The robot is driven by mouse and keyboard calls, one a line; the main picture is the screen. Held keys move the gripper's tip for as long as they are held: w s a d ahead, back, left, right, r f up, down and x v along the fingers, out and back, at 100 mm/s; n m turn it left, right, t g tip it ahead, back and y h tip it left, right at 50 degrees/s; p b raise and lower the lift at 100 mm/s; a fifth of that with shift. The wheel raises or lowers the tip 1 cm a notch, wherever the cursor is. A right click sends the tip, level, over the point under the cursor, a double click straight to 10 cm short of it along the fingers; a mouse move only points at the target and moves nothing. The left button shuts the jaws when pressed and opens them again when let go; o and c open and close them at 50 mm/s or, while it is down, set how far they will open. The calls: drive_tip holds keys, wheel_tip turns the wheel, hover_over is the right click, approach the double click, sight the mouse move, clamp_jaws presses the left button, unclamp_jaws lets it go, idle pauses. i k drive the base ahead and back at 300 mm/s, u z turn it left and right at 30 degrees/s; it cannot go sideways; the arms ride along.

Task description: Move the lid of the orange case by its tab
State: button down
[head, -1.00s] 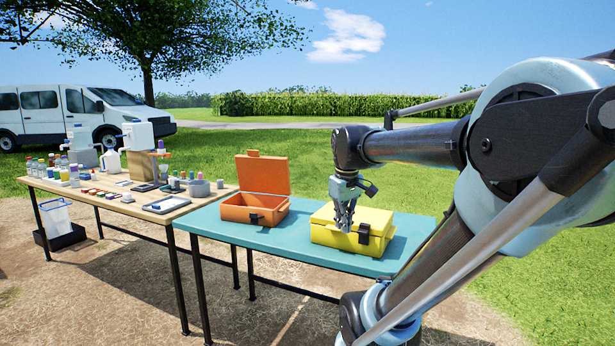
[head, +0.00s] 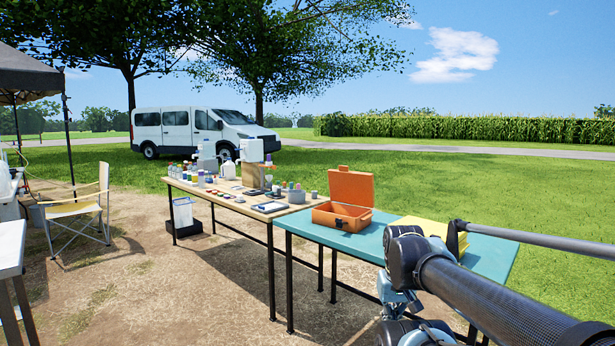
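The orange case (head: 343,215) stands on the teal table (head: 325,238), left of its middle. Its lid (head: 350,187) is open and stands upright at the back. A small tab (head: 343,168) sticks up from the lid's top edge. My gripper (head: 395,300) hangs below my wrist, low in the picture, in front of the table and to the right of the orange case. It appears apart from the case. Its fingers are too hidden and small to tell whether they are open or shut.
A yellow case (head: 423,225) stands on the teal table, partly hidden by my arm. A wooden table (head: 222,198) crowded with bottles and instruments adjoins on the left. A folding chair (head: 80,210) stands far left. Open dirt lies in front of the tables.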

sight(345, 186)
drive_tip(key=u, duration=0.35)
drive_tip(key=k, duration=0.8)
drive_tip(key=u, duration=0.65)
drive_tip(key=i, duration=0.95)
drive_tip(key=z, duration=0.5)
drive_tip(key=i, duration=0.95)
drive_tip(key=z, duration=0.7)
